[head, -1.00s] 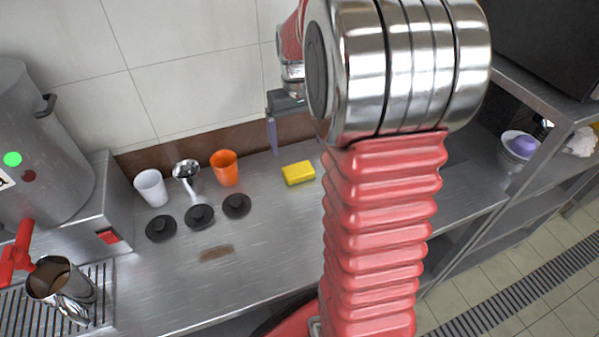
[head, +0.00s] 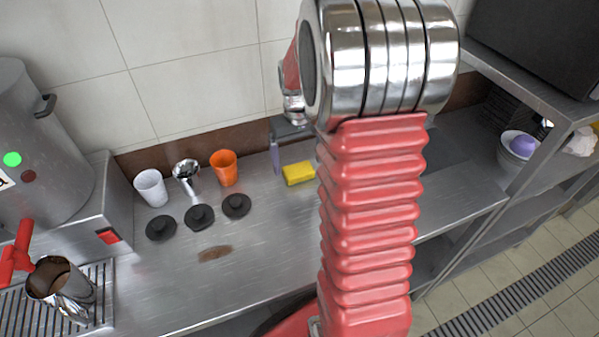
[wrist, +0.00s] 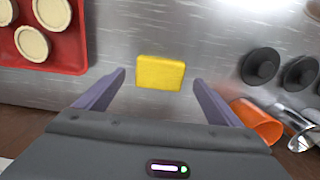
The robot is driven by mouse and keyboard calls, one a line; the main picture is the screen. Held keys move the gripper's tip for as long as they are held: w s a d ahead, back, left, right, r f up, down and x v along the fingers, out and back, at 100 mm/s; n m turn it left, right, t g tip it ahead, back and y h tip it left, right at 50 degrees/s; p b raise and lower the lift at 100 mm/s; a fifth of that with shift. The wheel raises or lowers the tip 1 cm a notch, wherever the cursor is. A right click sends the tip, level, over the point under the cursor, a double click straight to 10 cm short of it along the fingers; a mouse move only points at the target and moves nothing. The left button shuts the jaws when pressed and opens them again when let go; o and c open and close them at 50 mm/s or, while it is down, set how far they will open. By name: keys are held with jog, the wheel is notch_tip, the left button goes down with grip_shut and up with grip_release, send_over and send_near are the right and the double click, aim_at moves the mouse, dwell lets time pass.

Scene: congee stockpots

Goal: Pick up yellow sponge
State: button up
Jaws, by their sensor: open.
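The yellow sponge (head: 298,173) lies flat on the steel counter near the back wall in the head view. In the wrist view the yellow sponge (wrist: 160,73) lies ahead of my gripper (wrist: 158,82), roughly centred between its two purple fingers. The fingers are spread wide with space on both sides of the sponge, and nothing is held. In the head view one purple finger of my gripper (head: 275,158) shows just left of the sponge. The other finger is hidden behind my arm.
An orange cup (head: 224,168), a metal scoop (head: 187,175), a white cup (head: 151,187) and black lids (head: 199,216) stand left of the sponge. A red tray (wrist: 70,45) with pale round items lies on the sponge's other side. The counter's front is mostly clear.

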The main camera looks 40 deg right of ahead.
aim_at(298, 169)
jog(key=shift+f, duration=1.45)
jog(key=shift+c, duration=0.3)
jog(key=c, duration=1.2)
jog(key=shift+o, duration=0.2)
notch_tip(298, 169, up, 10)
